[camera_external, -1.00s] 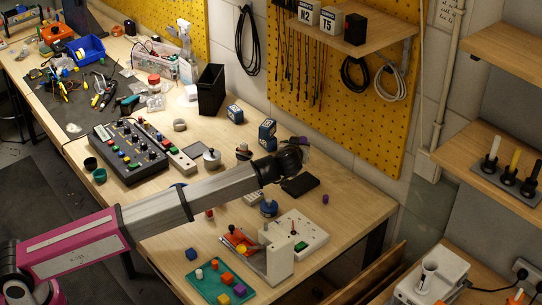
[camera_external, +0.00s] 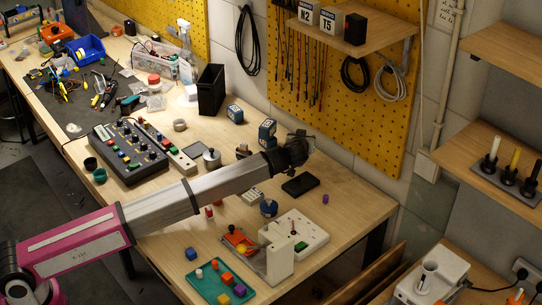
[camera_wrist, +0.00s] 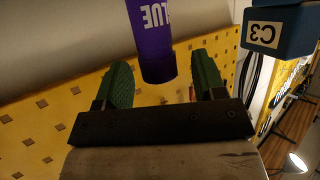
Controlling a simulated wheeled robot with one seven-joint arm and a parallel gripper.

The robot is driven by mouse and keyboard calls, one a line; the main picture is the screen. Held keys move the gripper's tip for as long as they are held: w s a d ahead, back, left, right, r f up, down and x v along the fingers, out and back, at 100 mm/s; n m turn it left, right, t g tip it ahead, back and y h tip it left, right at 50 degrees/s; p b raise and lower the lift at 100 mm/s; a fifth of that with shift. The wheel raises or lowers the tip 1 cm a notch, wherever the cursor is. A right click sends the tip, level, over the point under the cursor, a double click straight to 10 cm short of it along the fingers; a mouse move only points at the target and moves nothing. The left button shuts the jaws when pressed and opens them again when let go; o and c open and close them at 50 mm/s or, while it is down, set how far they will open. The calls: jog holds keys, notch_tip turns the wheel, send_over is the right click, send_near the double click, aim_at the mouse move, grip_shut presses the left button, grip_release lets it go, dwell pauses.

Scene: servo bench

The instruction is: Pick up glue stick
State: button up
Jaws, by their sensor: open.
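The glue stick (camera_wrist: 152,42) is purple with white lettering. In the wrist view it points in from the top edge, its end near the gap between the fingers, slightly nearer the left one. Its far end is cut off by the frame. My gripper (camera_wrist: 162,75) is open, with green-padded fingers on either side; no clear contact shows. In the external view my gripper (camera_external: 303,147) is at the arm's end, above the back of the bench near the yellow pegboard. I cannot make out the glue stick there.
A blue block labelled C3 (camera_wrist: 264,32) is close to the right finger in the wrist view. Blue blocks (camera_external: 267,129) stand on the bench behind my arm. A black tray (camera_external: 300,186) lies below my gripper. The yellow pegboard (camera_external: 340,120) rises behind.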

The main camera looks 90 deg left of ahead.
jog(key=c, duration=1)
jog(key=shift+r, duration=0.1)
